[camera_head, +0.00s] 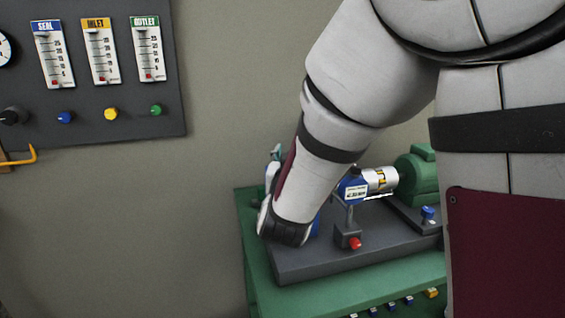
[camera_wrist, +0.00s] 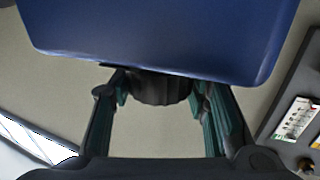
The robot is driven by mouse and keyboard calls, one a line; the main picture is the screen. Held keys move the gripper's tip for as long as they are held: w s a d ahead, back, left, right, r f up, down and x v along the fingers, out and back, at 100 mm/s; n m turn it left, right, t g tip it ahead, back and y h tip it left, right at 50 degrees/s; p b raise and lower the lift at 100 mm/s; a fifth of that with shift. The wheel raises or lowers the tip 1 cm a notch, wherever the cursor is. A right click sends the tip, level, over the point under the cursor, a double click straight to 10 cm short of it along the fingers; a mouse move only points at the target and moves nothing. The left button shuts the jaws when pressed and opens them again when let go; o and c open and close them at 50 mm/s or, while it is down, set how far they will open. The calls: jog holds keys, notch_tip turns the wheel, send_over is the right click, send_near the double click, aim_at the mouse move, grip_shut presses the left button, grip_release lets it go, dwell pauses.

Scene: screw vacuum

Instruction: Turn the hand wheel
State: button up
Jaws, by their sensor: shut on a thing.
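In the wrist view a dark, ridged round knob, which looks like the hand wheel (camera_wrist: 158,88), sits under the edge of a large blue body (camera_wrist: 160,35). My gripper (camera_wrist: 160,95) has one finger on each side of the knob and is shut on it. The top of the knob is hidden by the blue body. In the head view my forearm reaches down to the left end of the machine and covers my gripper and the hand wheel. Only a sliver of blue (camera_head: 315,226) shows beside my wrist.
The machine's dark base (camera_head: 350,262) rests on a green stand (camera_head: 258,288). A blue and silver coupling (camera_head: 378,181), a green motor (camera_head: 418,175) and a red knob (camera_head: 354,243) are close to my arm's right. A gauge panel (camera_head: 90,80) hangs on the wall at left.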

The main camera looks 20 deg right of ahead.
jog(key=n+y+b, duration=0.2)
jog(key=y+b, duration=0.1)
jog(key=n+t+y+b, duration=0.1)
jog(key=n+y+b, duration=0.1)
jog(key=y+b, duration=0.1)
jog(key=shift+d+f+n+y, duration=0.15)
jog(key=shift+n+y, duration=0.15)
jog(key=shift+y, duration=0.1)
jog(key=n+y+b, duration=0.1)
jog(key=y, duration=0.1)
jog(key=shift+n+y+b, duration=0.3)
jog(key=shift+y+b, duration=0.1)
jog(key=shift+n+g+y, duration=0.5)
jog(key=shift+n+y, duration=0.3)
jog(key=shift+y, duration=0.4)
jog(key=shift+r+n+y, duration=0.3)
jog(key=shift+n+y, duration=0.1)
jog(key=shift+y, duration=0.1)
jog(key=o, duration=1.2)
jog(key=shift+f, duration=0.1)
jog(key=shift+v, duration=3.7)
